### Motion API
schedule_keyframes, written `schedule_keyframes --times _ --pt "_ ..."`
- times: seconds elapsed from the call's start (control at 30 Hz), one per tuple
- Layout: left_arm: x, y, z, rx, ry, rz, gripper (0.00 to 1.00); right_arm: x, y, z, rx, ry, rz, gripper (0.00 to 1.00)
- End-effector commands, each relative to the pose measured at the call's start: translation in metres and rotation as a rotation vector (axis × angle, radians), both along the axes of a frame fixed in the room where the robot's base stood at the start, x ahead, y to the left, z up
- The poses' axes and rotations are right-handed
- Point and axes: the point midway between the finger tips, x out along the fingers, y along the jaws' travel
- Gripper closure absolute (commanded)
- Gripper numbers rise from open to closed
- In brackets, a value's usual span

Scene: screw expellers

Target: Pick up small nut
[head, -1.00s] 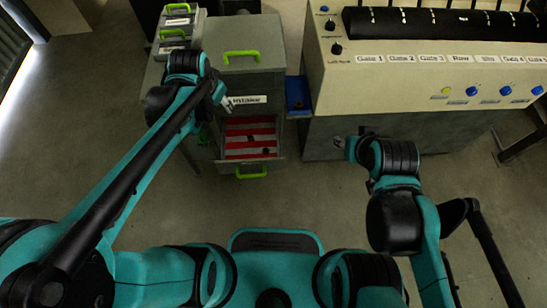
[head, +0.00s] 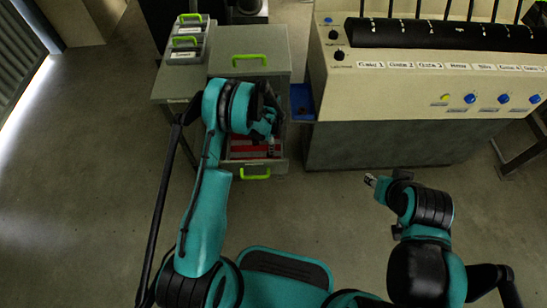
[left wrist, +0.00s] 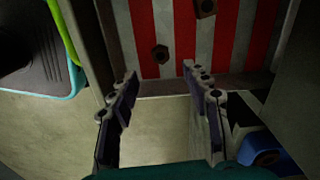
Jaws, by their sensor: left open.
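Two dark hex nuts lie on the red-and-white striped floor of the open drawer (left wrist: 228,84) in the left wrist view. One nut (left wrist: 160,54) is near the drawer's front wall; the other nut (left wrist: 205,8) is farther in, at the top edge, and looks slightly larger. My left gripper (left wrist: 159,76) is open and empty, its fingertips near the front wall and the nearer nut, apart from both nuts. In the head view my left gripper (head: 270,138) is over the drawer, and my arm hides most of its inside. My right gripper (head: 370,181) is well away to the right; its jaws are too small to read.
The grey cabinet (head: 270,77) with a green handle stands behind the drawer. Grey bins (head: 185,50) stand to its left. A blue tray (head: 302,103) lies to its right, beside the large beige machine (head: 420,90). The floor in front is clear.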

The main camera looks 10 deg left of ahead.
Motion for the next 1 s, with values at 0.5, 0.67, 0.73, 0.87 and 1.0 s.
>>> schedule_keyframes --times 0.5,0.67,0.73,0.87,1.0 --pt "0.0 0.003 -0.067 0.0 -0.001 0.001 0.52 0.0 0.0 -0.037 0.0 0.0 0.0 0.6" --pt "0.0 0.003 -0.074 0.0 -0.001 0.002 0.52 0.0 0.0 -0.038 0.0 0.0 0.0 0.6" --pt "0.0 0.003 -0.073 0.0 -0.001 0.002 0.52 0.0 0.0 -0.037 0.0 0.0 0.0 0.6" --pt "0.0 0.003 -0.073 0.0 -0.001 0.002 0.68 0.0 0.0 -0.037 0.0 0.0 0.0 0.6" --pt "0.0 0.003 -0.073 0.0 -0.001 0.002 1.0 0.0 0.0 -0.037 0.0 0.0 0.0 0.6"
